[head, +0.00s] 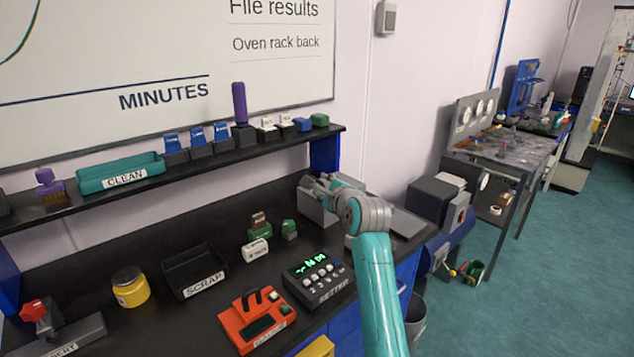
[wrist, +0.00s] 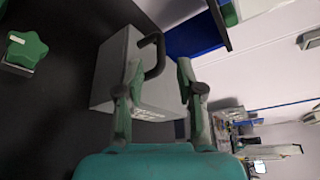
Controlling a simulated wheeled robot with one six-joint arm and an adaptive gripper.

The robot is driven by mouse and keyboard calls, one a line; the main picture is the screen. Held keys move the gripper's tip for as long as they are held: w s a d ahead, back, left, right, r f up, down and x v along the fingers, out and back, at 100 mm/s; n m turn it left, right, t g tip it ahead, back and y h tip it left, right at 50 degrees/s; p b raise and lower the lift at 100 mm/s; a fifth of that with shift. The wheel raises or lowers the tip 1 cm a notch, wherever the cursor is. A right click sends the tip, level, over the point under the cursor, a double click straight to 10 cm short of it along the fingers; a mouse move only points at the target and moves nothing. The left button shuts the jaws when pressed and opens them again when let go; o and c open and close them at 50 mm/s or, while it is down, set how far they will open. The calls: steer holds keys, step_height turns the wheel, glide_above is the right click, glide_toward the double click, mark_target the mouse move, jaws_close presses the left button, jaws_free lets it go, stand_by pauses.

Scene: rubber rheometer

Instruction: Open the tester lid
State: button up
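A grey box-shaped tester (head: 312,208) stands at the right end of the black bench, largely hidden behind my arm in the head view. In the wrist view the grey tester (wrist: 110,68) has a black loop handle (wrist: 157,50) and pale lettering on one face, too blurred to read. I cannot make out a lid seam, and the lid looks shut. My gripper (wrist: 159,68) is open, with its two green-grey fingers apart and the handle lying between and just beyond the tips. I cannot tell whether a finger touches it. My gripper (head: 318,184) is hard to make out in the head view.
A black shelf (head: 215,155) with a teal CLEAN tray (head: 121,180) runs above the bench. An orange device (head: 258,322), a black button console (head: 318,278), a SCRAP tray (head: 194,272) and a green knobbed piece (wrist: 25,48) stand left of my arm.

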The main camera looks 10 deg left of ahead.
mark_target(318, 181)
steer(key=shift+x, duration=2.65)
jaws_close()
